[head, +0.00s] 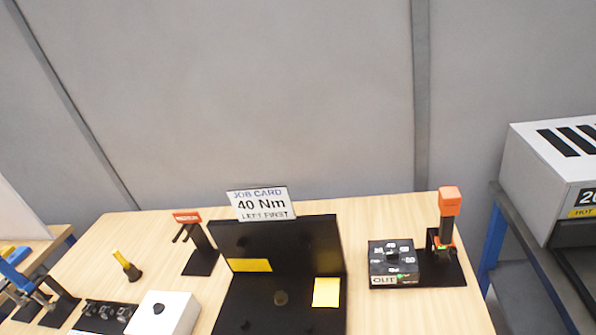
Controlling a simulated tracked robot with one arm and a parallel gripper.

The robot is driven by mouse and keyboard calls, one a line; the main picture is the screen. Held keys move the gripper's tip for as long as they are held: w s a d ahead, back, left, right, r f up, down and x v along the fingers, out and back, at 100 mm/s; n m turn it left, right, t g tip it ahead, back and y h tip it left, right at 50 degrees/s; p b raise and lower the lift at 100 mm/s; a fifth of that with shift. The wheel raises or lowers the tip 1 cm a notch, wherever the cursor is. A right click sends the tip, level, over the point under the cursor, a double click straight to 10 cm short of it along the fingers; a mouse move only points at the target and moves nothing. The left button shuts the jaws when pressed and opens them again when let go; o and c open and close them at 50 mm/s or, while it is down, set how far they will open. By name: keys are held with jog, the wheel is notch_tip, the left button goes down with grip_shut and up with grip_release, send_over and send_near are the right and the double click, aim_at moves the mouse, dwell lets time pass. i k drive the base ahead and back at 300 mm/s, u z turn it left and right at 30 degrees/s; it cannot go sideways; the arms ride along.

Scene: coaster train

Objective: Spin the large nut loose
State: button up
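I cannot make out a nut for certain. A small dark round piece (158,309) sits on the white block (178,316) to the left. Both are too small to tell whether they are nuts. An orange-and-black power tool (449,205) stands upright in a black holder at the right. My gripper is not in view.
The job card (260,204) reads 40 Nm, LEFT FIRST. A black dial box (393,257) marked OUT stands by the tool. A black stand (201,250) with a red label and a yellow-handled tool (124,262) are at left. The front right of the wooden table (430,310) is clear.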

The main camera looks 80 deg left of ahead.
aim_at(281, 299)
jog(key=u, duration=0.05)
jog(key=k, duration=1.2)
jog(key=u, duration=1)
jog(key=i, duration=1)
jog(key=z, duration=0.05)
